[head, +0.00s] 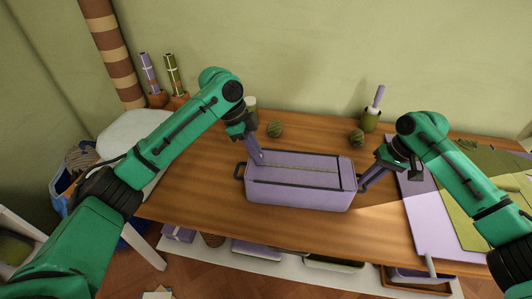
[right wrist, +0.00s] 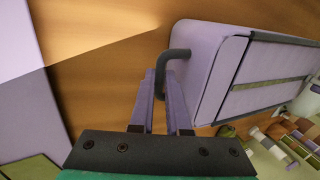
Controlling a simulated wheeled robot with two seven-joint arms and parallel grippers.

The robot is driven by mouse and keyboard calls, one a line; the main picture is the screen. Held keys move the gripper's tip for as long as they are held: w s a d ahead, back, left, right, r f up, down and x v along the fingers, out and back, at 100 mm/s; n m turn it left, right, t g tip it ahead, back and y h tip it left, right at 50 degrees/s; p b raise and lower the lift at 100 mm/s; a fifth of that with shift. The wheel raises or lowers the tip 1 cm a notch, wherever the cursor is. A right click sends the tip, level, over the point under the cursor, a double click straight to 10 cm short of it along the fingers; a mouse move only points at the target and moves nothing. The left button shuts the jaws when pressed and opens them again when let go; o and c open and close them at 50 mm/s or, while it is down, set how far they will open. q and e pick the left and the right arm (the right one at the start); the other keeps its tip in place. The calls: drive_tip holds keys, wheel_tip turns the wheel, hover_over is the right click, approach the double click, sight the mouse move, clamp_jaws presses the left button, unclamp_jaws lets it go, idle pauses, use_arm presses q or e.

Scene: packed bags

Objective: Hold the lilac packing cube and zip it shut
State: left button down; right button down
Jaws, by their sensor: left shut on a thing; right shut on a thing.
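The lilac packing cube (head: 300,196) lies on the wooden table, long side towards me, with a dark loop handle at each end. A zip line (head: 300,167) runs along its top; I cannot tell how much of it is closed. My left gripper (head: 258,160) is shut at the left end of the zip line, its fingers pointing down; the zip pull between them is hidden. My right gripper (head: 362,186) is shut on the right end handle, which shows in the right wrist view (right wrist: 176,58) as a dark loop between the fingers (right wrist: 160,82).
Two dark green striped balls (head: 275,129) (head: 357,137) and a green pot (head: 370,121) stand behind the cube. Lilac and green flat sheets (head: 425,215) cover the table's right side. Bare table lies left of the cube. A shelf with boxes (head: 257,249) is below.

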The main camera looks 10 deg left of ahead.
drive_tip(key=shift+d, duration=0.1)
use_arm(q)
drive_tip(key=c, duration=0.8)
unclamp_jaws()
drive_tip(key=shift+c, duration=0.2)
drive_tip(key=shift+r, duration=0.1)
drive_tip(key=v, duration=1.1)
drive_tip(key=shift+r, duration=0.4)
drive_tip(key=shift+a, duration=0.15)
